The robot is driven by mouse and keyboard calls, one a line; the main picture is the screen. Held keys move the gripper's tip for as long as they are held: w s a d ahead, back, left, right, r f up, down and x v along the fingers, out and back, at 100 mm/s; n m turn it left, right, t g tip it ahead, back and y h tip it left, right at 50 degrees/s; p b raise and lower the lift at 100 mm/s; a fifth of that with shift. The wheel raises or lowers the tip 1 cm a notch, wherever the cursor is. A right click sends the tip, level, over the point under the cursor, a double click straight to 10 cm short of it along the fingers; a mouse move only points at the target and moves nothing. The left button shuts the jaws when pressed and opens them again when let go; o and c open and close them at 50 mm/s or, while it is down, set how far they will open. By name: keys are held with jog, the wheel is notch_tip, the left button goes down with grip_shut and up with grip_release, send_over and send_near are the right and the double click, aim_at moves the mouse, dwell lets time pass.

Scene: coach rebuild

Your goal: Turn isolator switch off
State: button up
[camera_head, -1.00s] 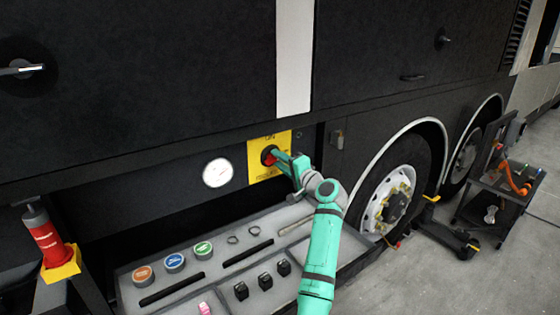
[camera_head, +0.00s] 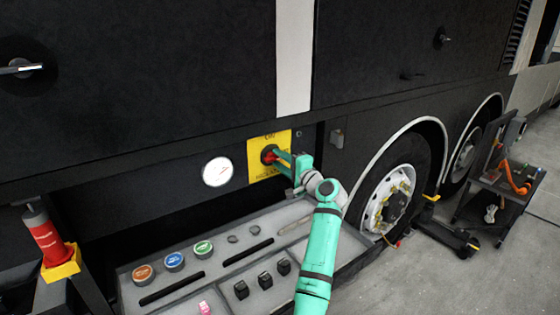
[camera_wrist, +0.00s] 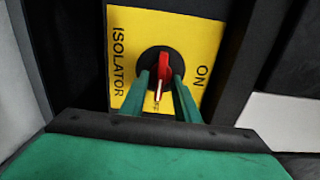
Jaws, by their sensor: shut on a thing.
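The isolator switch is a red handle (camera_wrist: 164,72) on a round black base, set on a yellow plate (camera_head: 284,147) on the coach's lower side. In the wrist view the yellow plate (camera_wrist: 130,30) reads ISOLATOR on the left and ON on the right, with small lettering partly hidden at the bottom. My gripper (camera_head: 277,157) reaches the handle from the right. In the wrist view its two green fingers (camera_wrist: 161,95) stand one on each side of the red handle, shut on it. A pale, key-like shaft shows below the handle between the fingers.
A grey tray (camera_head: 225,222) with several caps and black parts lies below. A coach wheel (camera_head: 390,195) is to the right, and a tool cart (camera_head: 497,190) stands farther right.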

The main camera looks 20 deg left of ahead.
jog(key=o, duration=1)
jog(key=shift+a, duration=0.1)
jog(key=v, duration=1.1)
jog(key=shift+w, duration=0.15)
